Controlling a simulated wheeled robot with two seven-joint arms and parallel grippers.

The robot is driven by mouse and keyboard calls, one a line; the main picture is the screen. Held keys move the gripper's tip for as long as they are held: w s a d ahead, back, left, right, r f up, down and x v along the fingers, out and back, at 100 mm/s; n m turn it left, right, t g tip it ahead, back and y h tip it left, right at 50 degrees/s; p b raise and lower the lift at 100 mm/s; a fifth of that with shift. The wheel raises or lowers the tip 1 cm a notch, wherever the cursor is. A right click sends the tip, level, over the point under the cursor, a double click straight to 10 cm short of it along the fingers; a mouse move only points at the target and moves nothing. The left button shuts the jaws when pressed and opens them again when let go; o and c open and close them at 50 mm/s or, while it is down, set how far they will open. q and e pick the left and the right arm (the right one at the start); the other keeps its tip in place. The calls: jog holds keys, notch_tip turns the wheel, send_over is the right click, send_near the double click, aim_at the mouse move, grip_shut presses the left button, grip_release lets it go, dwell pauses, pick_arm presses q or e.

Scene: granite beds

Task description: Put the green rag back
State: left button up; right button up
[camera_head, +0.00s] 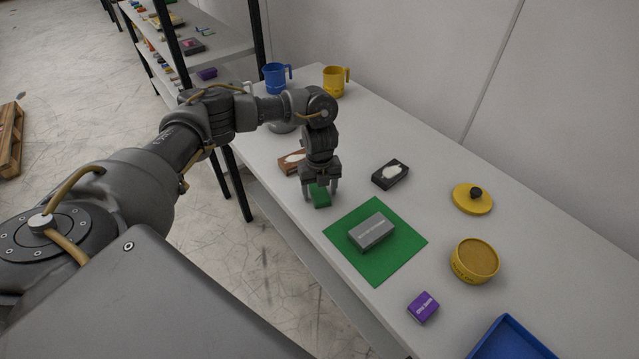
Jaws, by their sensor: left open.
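A small green item (321,201), which looks like the folded green rag, lies on the white table near its front edge. My left gripper (321,192) points down over it, open, with one finger on either side of it. The gripper hides the item's upper part, and I cannot tell whether the fingers touch it. A flat green square (388,270) lies just right of it, with a grey box (371,231) on top. My right gripper is not in view.
A brown box (292,161) and a black box (390,174) with white tops stand near the gripper. To the right are a yellow lid (472,198), a yellow tub (475,260), a purple box (423,307) and a blue tray (510,340). Blue (275,77) and yellow mugs (334,81) stand at the far end.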

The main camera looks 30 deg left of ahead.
aim_at(319, 191)
pick_arm(q)
notch_tip(319, 191, up, 12)
dwell(0.5)
jog(key=shift+r, duration=0.1)
dwell(0.5)
